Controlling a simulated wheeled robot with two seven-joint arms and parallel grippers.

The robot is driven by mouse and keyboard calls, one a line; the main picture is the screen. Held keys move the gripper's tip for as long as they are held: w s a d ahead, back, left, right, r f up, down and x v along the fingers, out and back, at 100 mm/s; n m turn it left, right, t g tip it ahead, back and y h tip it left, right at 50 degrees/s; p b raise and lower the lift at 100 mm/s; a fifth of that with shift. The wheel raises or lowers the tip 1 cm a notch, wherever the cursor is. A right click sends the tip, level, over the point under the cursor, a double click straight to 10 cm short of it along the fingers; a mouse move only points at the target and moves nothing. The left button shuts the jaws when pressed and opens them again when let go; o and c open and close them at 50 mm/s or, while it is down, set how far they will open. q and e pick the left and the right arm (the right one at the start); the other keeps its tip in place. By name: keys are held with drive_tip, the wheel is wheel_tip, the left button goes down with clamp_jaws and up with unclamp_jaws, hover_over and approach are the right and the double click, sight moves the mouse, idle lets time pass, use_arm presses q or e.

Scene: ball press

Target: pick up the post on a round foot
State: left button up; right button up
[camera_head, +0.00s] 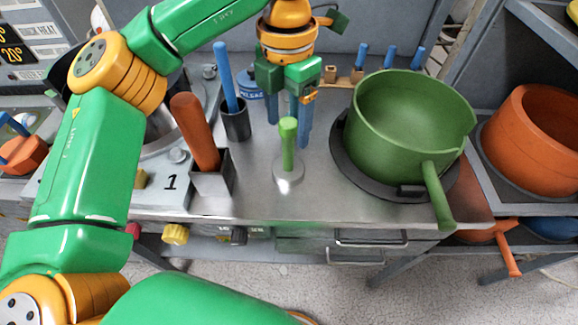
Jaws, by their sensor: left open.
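The post (288,145) is a short green upright rod on a round metal foot (289,173), standing on the steel worktop near its front edge. My left gripper (289,118) points down just above and behind the post, its blue fingers apart. One finger shows to the left of the post's top and one to the right. The gripper is open and holds nothing; I cannot tell whether a finger touches the post. My right gripper is not in view.
A green pot (400,125) with its handle toward the front sits on a dark round plate to the right. A square holder with an orange-red rod (195,130) and a dark cup (236,124) with a blue rod stand to the left. An orange pot (535,140) is farther right.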

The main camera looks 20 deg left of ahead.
sight(288, 149)
use_arm(q)
wheel_tip(288, 149, down, 6)
drive_tip(key=shift+w+f+p, duration=0.1)
drive_tip(key=shift+f+p, duration=0.1)
drive_tip(key=shift+p, duration=0.9)
drive_tip(key=shift+f, duration=0.45)
clamp_jaws()
